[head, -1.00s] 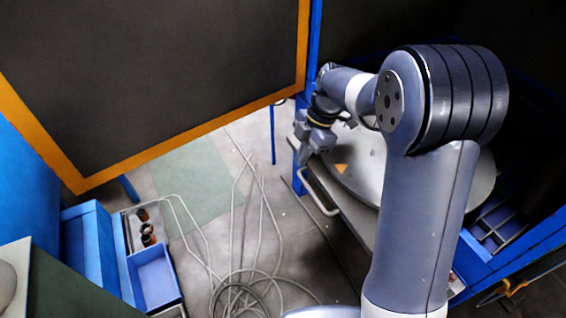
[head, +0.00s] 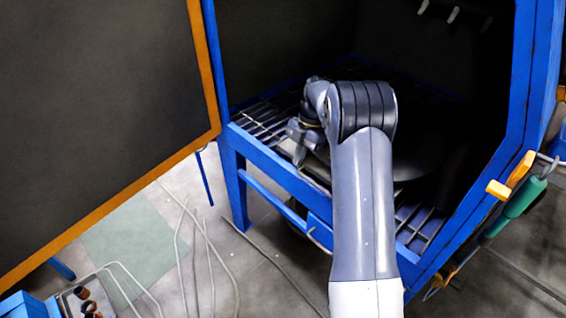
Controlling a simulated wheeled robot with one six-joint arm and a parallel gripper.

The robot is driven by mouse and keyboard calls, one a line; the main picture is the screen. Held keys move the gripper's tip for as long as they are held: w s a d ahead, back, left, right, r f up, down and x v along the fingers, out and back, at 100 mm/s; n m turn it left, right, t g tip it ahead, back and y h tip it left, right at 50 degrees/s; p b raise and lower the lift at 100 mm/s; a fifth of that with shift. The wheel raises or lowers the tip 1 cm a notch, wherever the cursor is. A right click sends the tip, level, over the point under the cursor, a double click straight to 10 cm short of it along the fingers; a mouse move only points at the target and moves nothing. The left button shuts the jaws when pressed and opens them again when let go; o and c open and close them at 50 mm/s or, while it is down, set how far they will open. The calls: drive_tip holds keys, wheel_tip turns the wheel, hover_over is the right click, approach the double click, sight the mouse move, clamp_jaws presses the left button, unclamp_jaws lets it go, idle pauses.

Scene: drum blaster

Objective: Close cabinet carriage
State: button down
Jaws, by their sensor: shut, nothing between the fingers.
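The blue-framed cabinet (head: 265,158) stands open, with a dark interior and a slatted floor. The carriage (head: 314,178) is inside it, just behind the front rail, and mostly hidden by my arm. Its round plate (head: 412,160) shows dimly in shadow to the right of my arm. My gripper (head: 299,158) is at the left front of the carriage, inside the cabinet opening. It is shut with nothing held. I cannot tell whether its fingers touch the carriage.
The orange-edged cabinet door (head: 100,120) is swung open at left. Grey cables (head: 205,250) lie on the floor in front. A green-handled tool (head: 520,198) hangs at the cabinet's right side. A blue bin (head: 25,306) is at the lower left.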

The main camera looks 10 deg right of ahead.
drive_tip(key=shift+w+d+r+p, duration=0.15)
drive_tip(key=shift+w+d, duration=0.25)
drive_tip(key=shift+d, duration=0.25)
drive_tip(key=shift+w+d+f+p, duration=0.15)
drive_tip(key=shift+w+d, duration=0.25)
drive_tip(key=shift+d, duration=0.2)
drive_tip(key=shift+d+r, duration=0.1)
drive_tip(key=shift+r, duration=0.05)
drive_tip(key=shift+a, duration=0.25)
drive_tip(key=s+a, duration=0.2)
drive_tip(key=a, duration=0.1)
drive_tip(key=shift+s+a+r+b, duration=0.1)
drive_tip(key=shift+a+r+b, duration=0.1)
drive_tip(key=shift+b, duration=0.15)
drive_tip(key=v, duration=0.9)
drive_tip(key=shift+d, duration=0.15)
drive_tip(key=shift+r, duration=0.1)
